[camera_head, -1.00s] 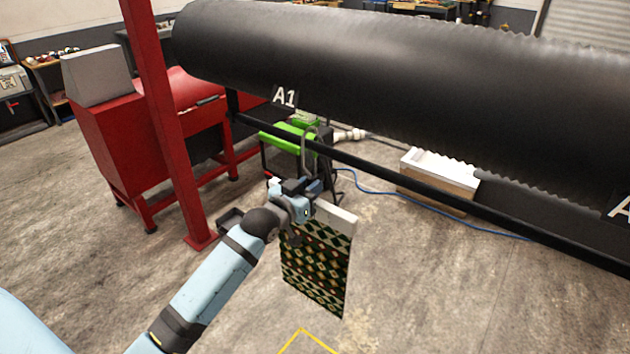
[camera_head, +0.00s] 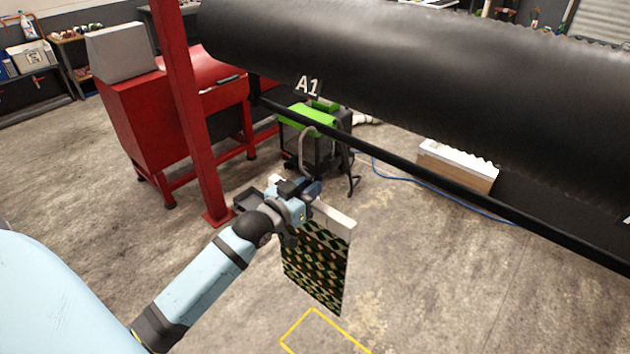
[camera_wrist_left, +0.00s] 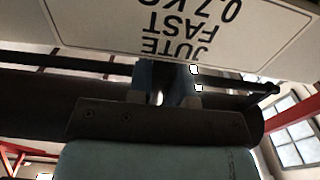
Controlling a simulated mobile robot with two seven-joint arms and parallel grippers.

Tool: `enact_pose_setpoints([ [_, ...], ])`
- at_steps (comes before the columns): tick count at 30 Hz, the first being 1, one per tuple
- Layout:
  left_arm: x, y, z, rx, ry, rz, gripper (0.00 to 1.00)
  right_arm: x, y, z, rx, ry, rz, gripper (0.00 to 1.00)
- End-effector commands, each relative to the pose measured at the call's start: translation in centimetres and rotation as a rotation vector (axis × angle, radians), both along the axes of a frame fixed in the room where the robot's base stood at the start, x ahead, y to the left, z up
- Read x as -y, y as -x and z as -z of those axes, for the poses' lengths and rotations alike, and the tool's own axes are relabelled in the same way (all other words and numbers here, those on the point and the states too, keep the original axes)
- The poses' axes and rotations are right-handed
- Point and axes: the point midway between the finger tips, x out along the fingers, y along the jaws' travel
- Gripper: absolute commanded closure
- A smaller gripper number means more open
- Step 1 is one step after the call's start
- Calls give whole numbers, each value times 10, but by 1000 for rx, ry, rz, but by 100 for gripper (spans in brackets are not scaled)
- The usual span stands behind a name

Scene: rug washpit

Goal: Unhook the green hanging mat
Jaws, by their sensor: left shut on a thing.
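The green mat (camera_head: 316,265) has a diamond pattern of dark green, black and tan. It hangs from a pale header bar (camera_head: 335,218) with a grey hook (camera_head: 303,150) rising above it. My left gripper (camera_head: 303,196) is shut on the header at the top of the mat. The hook's top overlaps the black rail (camera_head: 400,163) in the picture; I cannot tell whether they touch. In the left wrist view, a white label (camera_wrist_left: 185,30) with upside-down text fills the top, close to my left gripper's fingers (camera_wrist_left: 166,85). My right gripper is not in view.
A large black roll (camera_head: 400,70) lies above the rail. A red post (camera_head: 195,130) and red machine (camera_head: 165,120) stand left. A green-topped machine (camera_head: 318,140) stands behind the hook. A yellow floor outline (camera_head: 313,310) lies below the mat on open floor.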

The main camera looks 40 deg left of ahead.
Motion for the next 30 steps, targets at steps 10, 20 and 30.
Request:
enact_pose_setpoints([
  [10,-2,25,-2,1,0,1,100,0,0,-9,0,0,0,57],
  [20,-4,47,-2,1,0,0,100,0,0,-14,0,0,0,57],
  [30,-4,53,-1,2,0,0,100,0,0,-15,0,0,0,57],
])
